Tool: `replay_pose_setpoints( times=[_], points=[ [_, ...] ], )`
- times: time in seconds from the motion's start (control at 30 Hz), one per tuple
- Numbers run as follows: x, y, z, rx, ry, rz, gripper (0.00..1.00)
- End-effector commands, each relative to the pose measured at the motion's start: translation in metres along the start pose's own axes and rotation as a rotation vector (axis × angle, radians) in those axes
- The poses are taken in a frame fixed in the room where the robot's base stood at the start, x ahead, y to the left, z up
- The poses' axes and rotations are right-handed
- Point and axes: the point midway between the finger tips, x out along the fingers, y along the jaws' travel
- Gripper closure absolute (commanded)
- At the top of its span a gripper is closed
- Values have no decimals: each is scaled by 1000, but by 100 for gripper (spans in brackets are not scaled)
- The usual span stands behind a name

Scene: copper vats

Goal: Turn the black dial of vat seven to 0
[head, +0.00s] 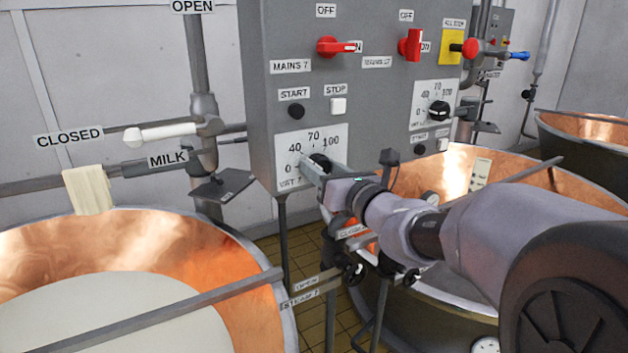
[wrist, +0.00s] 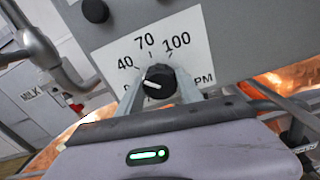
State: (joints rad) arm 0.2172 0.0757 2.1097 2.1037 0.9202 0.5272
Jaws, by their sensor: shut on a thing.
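The black dial (head: 320,162) is on a white scale plate marked 0, 40, 70 and 100, low on the grey panel (head: 262,100) above the vats. The plate's lower label is partly hidden by my gripper (head: 314,169). In the wrist view the dial (wrist: 160,78) sits between the two fingers of my gripper (wrist: 160,88), which is shut on it. Its white pointer line points left and slightly up, around or a little below the 40 mark. The 0 mark is not clearly visible in the wrist view, but shows in the head view.
Above the dial are a black START button (head: 296,111), a white STOP button (head: 338,106) and a red MAINS 7 switch (head: 335,46). A second dial (head: 438,111) is to the right. Copper vats (head: 245,265) stand at left and right, with pipes and bars between.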

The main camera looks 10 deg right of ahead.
Motion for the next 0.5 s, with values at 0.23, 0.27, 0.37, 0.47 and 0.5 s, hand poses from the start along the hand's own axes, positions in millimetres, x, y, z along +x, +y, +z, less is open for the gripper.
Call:
replay_pose_setpoints(
  times=[0.23,0.27,0.37,0.47,0.5],
  points=[
    [0,-1,-5,-232,-2,0,98],
    [0,-1,-6,-261,-2,-1,98],
    [0,0,-6,-352,-1,-1,98],
    [0,0,-5,-436,-2,-1,98],
    [0,0,-5,-467,-1,-1,98]
  ],
)
